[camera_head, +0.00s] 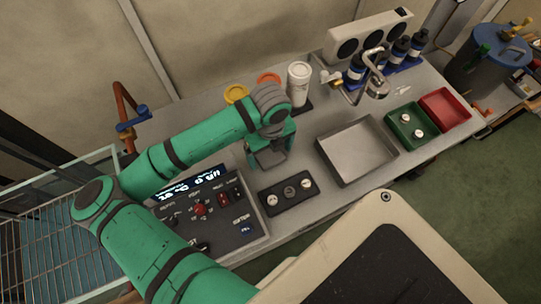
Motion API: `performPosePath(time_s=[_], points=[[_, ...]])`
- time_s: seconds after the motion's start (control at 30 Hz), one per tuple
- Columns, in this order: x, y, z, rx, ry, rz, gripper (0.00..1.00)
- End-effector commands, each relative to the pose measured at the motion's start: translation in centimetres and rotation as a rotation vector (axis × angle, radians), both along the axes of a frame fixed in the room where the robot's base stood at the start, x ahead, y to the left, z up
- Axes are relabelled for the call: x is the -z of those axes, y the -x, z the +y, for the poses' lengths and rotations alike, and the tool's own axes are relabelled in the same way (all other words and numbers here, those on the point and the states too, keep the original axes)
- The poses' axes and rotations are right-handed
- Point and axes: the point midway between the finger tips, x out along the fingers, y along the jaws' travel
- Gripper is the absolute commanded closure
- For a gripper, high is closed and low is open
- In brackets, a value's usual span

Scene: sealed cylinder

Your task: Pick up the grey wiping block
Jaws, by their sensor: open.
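My gripper (268,160) hangs from the green arm over the middle of the bench, pointing down, behind the black holder and left of the sink. It is open. A dark grey shape shows at its lower end; I cannot tell whether this is the grey wiping block or part of the gripper itself. I cannot make out the wiping block clearly anywhere else on the bench. The gripper hides the bench surface directly under it.
A control panel (238,236) lies left of a black holder (309,199) with several round pieces. A sink (388,163) with a tap (376,88), green tray (393,117) and red tray (447,107) are to the right. A white cylinder (299,83) stands behind the gripper.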

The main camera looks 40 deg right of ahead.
Motion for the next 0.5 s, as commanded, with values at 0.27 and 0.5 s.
performPosePath(time_s=[0.27,0.5], points=[[-0.01,0.00,-0.02,0.000,0.000,0.000,0.36],[-0.03,0.00,-0.03,0.000,0.001,0.000,0.56]])
